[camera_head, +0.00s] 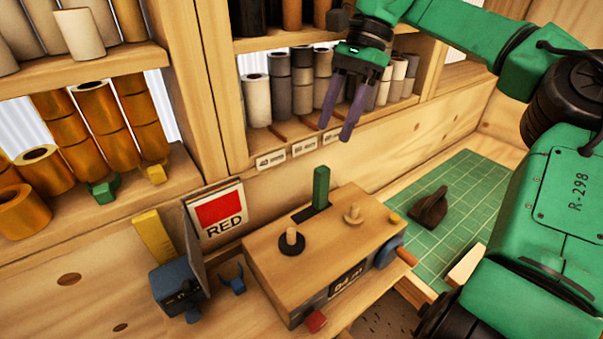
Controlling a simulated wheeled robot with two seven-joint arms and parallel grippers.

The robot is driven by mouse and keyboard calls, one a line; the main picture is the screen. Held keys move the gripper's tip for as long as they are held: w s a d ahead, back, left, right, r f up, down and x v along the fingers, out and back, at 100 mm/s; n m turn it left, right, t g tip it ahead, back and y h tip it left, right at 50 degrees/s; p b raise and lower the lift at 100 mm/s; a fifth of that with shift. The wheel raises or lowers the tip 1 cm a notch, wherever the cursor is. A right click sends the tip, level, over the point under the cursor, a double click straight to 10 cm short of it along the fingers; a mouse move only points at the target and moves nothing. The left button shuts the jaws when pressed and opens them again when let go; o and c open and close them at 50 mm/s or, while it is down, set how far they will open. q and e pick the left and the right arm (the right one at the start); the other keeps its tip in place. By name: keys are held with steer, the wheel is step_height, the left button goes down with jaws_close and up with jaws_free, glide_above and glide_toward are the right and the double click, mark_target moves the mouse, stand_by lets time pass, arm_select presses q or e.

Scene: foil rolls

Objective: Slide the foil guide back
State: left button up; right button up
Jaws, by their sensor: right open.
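A wooden box-shaped machine (300,235) stands on the bench in the middle. A green upright tab (321,187) stands in a dark slot near its back edge; it looks like the foil guide, but no label confirms this. Two wooden pegs also stand on the machine's top, a left peg (291,236) with a dark ring at its base and a right peg (353,212). My right gripper (336,133) hangs above and behind the machine, in front of the shelf, its two purple fingers pointing down. My left gripper is out of view.
Shelves behind hold several gold rolls (65,130) and grey and white rolls (257,100). A RED card (219,212) and a blue device (178,286) stand left of the machine. A green mat (465,185) with a dark brown object (430,208) lies to the right.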

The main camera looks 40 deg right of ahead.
glide_above(316, 186)
steer(key=s+d, duration=0.1)
steer(key=d, duration=0.2)
steer(key=f, duration=0.5)
steer(key=shift+a+f, duration=0.2)
steer(key=shift+f, duration=0.15)
steer(key=x, duration=0.2)
steer(key=w+p+x, duration=0.1)
steer(key=x, duration=0.2)
steer(key=shift+w+a+f, duration=0.15)
steer(key=shift+f, duration=0.15)
steer(key=shift+a+f, duration=0.1)
steer(key=shift+f, duration=0.35)
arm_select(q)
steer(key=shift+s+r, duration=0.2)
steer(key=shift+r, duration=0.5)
arm_select(e)
steer(key=shift+s, duration=0.25)
steer(key=shift+w, duration=0.1)
jaws_close()
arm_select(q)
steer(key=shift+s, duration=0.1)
